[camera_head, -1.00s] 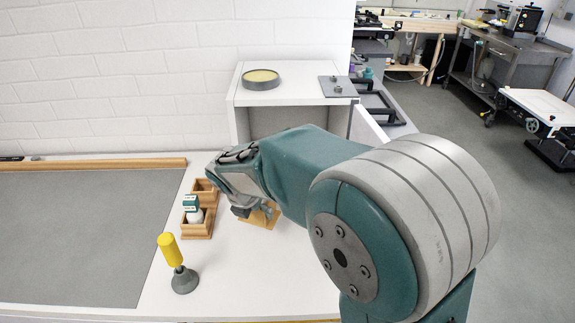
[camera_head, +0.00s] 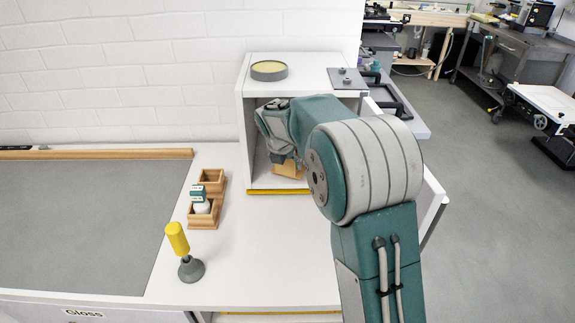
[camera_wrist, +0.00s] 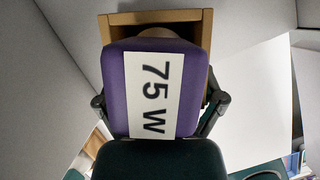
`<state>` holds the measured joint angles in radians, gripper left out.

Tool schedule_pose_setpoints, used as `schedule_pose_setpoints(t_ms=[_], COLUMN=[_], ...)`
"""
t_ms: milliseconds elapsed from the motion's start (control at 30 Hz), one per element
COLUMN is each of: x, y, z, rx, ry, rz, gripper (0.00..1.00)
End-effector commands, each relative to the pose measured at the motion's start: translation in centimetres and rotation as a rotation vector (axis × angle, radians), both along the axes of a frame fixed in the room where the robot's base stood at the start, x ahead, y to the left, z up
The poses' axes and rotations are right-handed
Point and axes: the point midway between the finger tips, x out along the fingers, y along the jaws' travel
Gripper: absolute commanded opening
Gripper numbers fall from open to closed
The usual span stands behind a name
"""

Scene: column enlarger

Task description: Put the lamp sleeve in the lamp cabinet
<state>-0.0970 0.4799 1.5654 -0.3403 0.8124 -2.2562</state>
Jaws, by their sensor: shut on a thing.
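The lamp sleeve (camera_wrist: 118,90), a purple block with a white "75 W" label, sits between the two fingers of my gripper (camera_wrist: 160,102) in the wrist view. An open-topped wooden piece (camera_wrist: 150,18) shows around its far end. In the head view my gripper (camera_head: 277,156) is at the open front of the white lamp cabinet (camera_head: 242,130). The wooden piece (camera_head: 288,169) shows just below it, over the cabinet floor. The purple part is hidden there by my gripper and arm. I cannot tell whether the wooden piece touches the floor.
A round tin (camera_head: 269,71) and a grey plate (camera_head: 346,79) lie on the cabinet top. The cabinet door (camera_head: 430,200) stands open at right. Wooden boxes (camera_head: 205,216), one holding a bulb, and a yellow-handled tool (camera_head: 178,240) stand left. The table front is clear.

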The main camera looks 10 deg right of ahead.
Motion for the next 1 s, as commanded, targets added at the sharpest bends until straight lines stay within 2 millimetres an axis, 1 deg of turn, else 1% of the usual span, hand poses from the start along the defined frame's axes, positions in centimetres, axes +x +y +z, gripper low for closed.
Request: schedule_pose_setpoints(t_ms=[100,267,633,667,700,1000], x=[0.7,0.6,0.6,0.6,0.6,0.6], y=[-0.6,-0.5,-0.4,-0.4,-0.4,-0.5], z=[-0.2,-1.3,-1.6,-1.7,-1.7,-1.6], rx=[0.001,-0.001,-0.001,-0.001,0.0,-0.001], ry=[0.001,0.001,-0.001,0.001,0.0,0.001], rz=[-0.001,0.0,0.0,0.0,0.0,0.0], gripper=[0.31,0.31,0.31,0.97,1.0,1.0])
